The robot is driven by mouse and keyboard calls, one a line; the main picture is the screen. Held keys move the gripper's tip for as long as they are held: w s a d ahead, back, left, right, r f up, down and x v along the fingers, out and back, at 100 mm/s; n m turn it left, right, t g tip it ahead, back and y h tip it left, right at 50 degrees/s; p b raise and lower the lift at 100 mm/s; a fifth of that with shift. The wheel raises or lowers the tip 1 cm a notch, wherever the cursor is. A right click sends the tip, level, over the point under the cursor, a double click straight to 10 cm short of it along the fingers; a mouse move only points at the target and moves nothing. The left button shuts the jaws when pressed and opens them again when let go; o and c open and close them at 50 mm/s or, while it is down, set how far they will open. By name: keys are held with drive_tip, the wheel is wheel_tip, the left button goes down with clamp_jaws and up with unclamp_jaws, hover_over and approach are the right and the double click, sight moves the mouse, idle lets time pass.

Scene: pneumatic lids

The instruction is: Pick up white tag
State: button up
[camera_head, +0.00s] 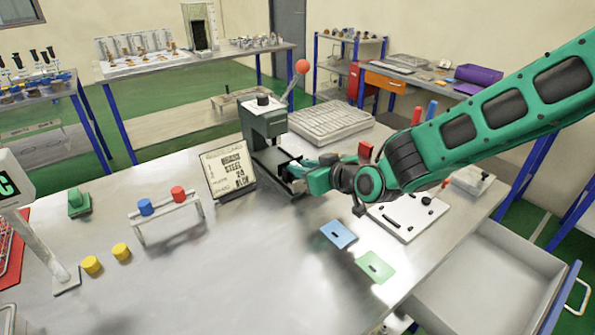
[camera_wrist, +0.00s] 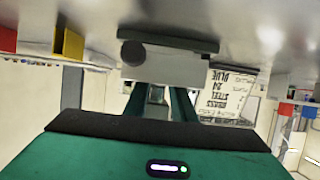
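My gripper (camera_head: 291,171) reaches into the lower opening of a dark green press (camera_head: 264,124) with a red-knobbed lever. In the wrist view its two green fingers (camera_wrist: 158,98) stand apart, pointing at a pale grey block with a dark round part (camera_wrist: 165,65). A small light grey piece shows in the gap between the fingers; I cannot tell whether it is the white tag or whether it touches them. No white tag is clearly made out in either view. The press and my gripper hide part of the space in front of the fingertips.
A lettered sign (camera_head: 229,168) stands left of the press. A rack with blue and red caps (camera_head: 167,216), yellow pieces (camera_head: 121,251), and blue (camera_head: 338,234) and green (camera_head: 375,267) plates lie on the table. A drawer (camera_head: 490,285) is open at right. The table's front middle is clear.

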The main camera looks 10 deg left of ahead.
clamp_jaws()
drive_tip(key=shift+r, duration=0.15)
